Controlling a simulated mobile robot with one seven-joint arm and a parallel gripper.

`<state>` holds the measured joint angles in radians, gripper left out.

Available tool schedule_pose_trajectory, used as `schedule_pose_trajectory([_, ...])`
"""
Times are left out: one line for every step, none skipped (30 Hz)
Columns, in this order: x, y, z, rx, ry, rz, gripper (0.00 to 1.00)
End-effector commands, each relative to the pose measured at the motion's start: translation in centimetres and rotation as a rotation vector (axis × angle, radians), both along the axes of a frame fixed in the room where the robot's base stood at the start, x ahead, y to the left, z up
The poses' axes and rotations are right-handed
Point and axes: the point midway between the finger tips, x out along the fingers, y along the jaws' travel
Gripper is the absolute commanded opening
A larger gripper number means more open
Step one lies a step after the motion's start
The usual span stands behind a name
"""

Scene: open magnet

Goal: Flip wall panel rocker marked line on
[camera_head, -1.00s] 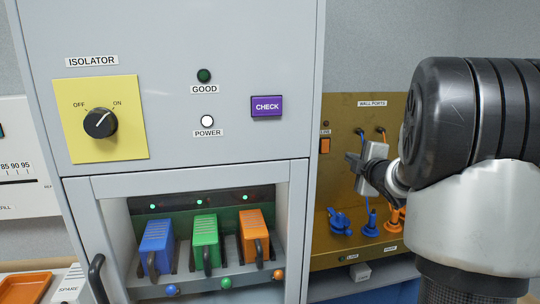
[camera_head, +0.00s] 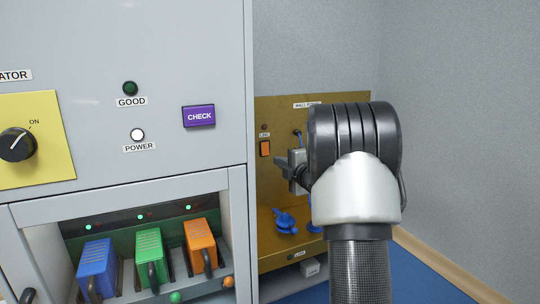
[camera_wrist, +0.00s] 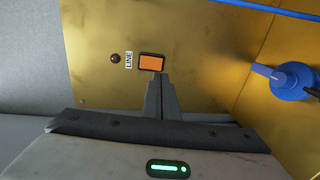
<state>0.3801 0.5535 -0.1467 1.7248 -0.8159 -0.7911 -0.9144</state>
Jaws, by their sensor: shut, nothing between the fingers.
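The brass wall panel (camera_head: 270,190) stands right of the grey cabinet in the head view. Its orange rocker (camera_head: 265,148) sits near the panel's upper left, under a small label and a dark lamp. In the wrist view the orange rocker (camera_wrist: 152,62) has the label LINE (camera_wrist: 128,60) beside it and a dark round lamp (camera_wrist: 115,58). My gripper (camera_wrist: 160,78) is shut and empty. Its fingertips appear just below the rocker's edge in the wrist view; I cannot tell whether they touch. In the head view my gripper (camera_head: 278,162) is a little right of and below the rocker.
The grey cabinet (camera_head: 215,60) stands close on the left, with a purple CHECK button (camera_head: 199,116) and coloured modules below. A blue fitting (camera_head: 285,220) projects from the panel, and also shows at right in the wrist view (camera_wrist: 293,80). The floor at right is clear.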

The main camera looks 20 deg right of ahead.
Motion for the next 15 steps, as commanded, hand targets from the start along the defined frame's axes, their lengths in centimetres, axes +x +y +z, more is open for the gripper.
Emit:
schedule_pose_trajectory([1.3, 0.1, 0.0, 0.001, 0.001, 0.002, 0.00])
schedule_pose_trajectory([1.9, 0.2, -0.1, 0.001, 0.001, 0.002, 0.00])
schedule_pose_trajectory([2.7, 0.2, -0.2, 0.001, 0.001, 0.002, 0.00])
schedule_pose_trajectory([3.3, 0.2, -0.2, 0.002, 0.000, 0.002, 0.00])
schedule_pose_trajectory([3.9, 0.3, -0.3, 0.002, 0.000, 0.002, 0.00])
schedule_pose_trajectory([4.6, 0.2, -0.4, 0.002, 0.001, 0.001, 0.00])
schedule_pose_trajectory([5.1, 0.2, -0.4, 0.001, 0.001, 0.001, 0.00])
schedule_pose_trajectory([5.5, 0.3, -0.5, 0.001, 0.000, 0.001, 0.00])
schedule_pose_trajectory([6.0, 0.3, -0.6, 0.001, 0.000, 0.001, 0.00])
schedule_pose_trajectory([6.4, 0.3, -0.6, 0.001, 0.000, 0.000, 0.00])
schedule_pose_trajectory([6.7, 0.2, -0.7, 0.001, 0.001, 0.000, 0.00])
schedule_pose_trajectory([7.0, 0.3, -0.7, 0.001, 0.000, 0.000, 0.00])
schedule_pose_trajectory([7.3, 0.3, -0.8, 0.001, 0.000, 0.000, 0.00])
schedule_pose_trajectory([7.4, 0.3, -0.9, 0.001, 0.000, 0.000, 0.00])
schedule_pose_trajectory([7.6, 0.3, -0.9, 0.001, 0.000, 0.000, 0.00])
